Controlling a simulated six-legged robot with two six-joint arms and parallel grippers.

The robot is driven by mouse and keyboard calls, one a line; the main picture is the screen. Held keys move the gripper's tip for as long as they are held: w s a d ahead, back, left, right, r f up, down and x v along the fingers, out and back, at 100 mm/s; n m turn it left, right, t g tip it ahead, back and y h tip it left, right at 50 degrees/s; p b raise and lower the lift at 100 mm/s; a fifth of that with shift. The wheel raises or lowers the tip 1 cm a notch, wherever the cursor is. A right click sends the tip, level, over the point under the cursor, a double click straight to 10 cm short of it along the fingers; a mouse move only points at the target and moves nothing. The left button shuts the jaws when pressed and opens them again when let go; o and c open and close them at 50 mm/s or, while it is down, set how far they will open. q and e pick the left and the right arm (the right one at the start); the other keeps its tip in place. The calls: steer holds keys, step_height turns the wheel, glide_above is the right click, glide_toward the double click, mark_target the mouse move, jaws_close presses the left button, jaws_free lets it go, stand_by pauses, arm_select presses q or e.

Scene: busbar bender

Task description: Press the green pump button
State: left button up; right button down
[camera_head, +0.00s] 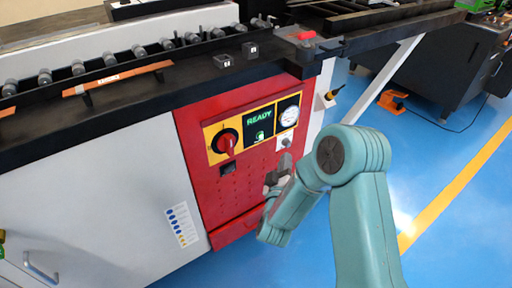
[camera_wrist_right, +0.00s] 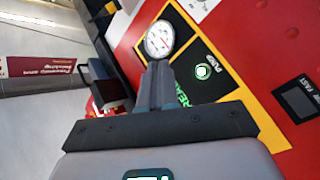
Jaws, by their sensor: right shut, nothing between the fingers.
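The green pump button (camera_head: 260,135) glows on the black part of the control panel, under the READY display (camera_head: 259,117). In the right wrist view the lit button (camera_wrist_right: 203,71) carries the label PUMP. My right gripper (camera_head: 283,161) is in front of the red cabinet, below and right of the button in the head view. In the wrist view its closed fingers (camera_wrist_right: 158,70) are empty and point towards the pressure gauge (camera_wrist_right: 160,39), with the button to their right. I cannot tell the gap between fingertips and panel. My left gripper is out of view.
A red rotary switch (camera_head: 226,142) is on the yellow panel left of the button. The white gauge (camera_head: 289,116) is at its right. The dark machine bed (camera_head: 130,88) overhangs the red cabinet (camera_head: 234,190). Blue floor (camera_head: 315,235) is open to the right.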

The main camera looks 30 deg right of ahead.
mark_target(260, 136)
steer(key=shift+d+f, duration=0.1)
steer(key=shift+f, duration=0.2)
steer(key=w, duration=0.9)
steer(key=shift+a, duration=0.45)
steer(key=shift+w, duration=0.1)
stand_by(1.7)
steer(key=shift+w, duration=0.25)
